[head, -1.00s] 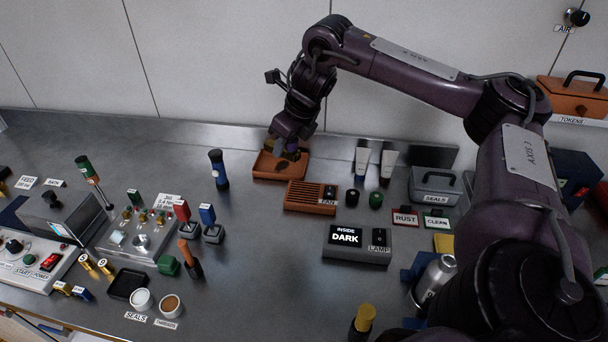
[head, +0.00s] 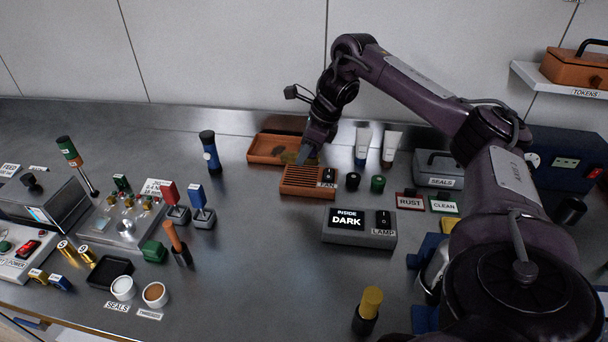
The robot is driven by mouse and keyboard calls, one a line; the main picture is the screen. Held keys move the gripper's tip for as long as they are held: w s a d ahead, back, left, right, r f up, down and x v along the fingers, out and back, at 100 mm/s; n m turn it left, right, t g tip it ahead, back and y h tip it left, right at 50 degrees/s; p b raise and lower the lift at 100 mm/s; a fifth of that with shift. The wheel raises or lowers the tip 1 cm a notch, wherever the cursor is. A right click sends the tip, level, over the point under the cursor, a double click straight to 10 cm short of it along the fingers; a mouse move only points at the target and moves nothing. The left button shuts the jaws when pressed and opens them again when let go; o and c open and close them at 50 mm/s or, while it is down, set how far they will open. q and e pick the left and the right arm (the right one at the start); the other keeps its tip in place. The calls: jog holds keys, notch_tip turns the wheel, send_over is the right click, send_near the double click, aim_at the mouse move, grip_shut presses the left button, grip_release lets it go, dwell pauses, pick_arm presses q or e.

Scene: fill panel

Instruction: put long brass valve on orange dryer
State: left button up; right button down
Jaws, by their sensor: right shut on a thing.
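The orange dryer (head: 308,182) is a slatted box with a black switch and a FAN label, in the middle of the bench. My right gripper (head: 301,157) is low at the dryer's back left edge, beside the orange tray (head: 266,147). It is shut on a small dull brass piece (head: 289,158), most likely the long brass valve. The piece is partly hidden by the gripper, so its length and whether it touches the dryer cannot be told. My left gripper is not in view.
The INSIDE DARK lamp box (head: 359,228) is in front. A blue-black torch-like tool (head: 210,152) stands left of the tray. Bench front of the dryer's left is clear.

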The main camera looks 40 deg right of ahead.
aim_at(309, 164)
notch_tip(309, 164, down, 2)
jog(key=shift+f+b, duration=0.25)
jog(key=shift+b, duration=0.1)
jog(key=shift+f, duration=2.3)
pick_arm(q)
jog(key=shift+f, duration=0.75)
pick_arm(e)
jog(key=c, duration=1.1)
grip_release()
jog(key=v, duration=0.3)
jog(key=shift+r, duration=0.1)
pick_arm(q)
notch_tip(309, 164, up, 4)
jog(key=p, duration=0.4)
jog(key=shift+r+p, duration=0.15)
jog(key=shift+p, duration=0.15)
pick_arm(e)
jog(key=v, duration=0.9)
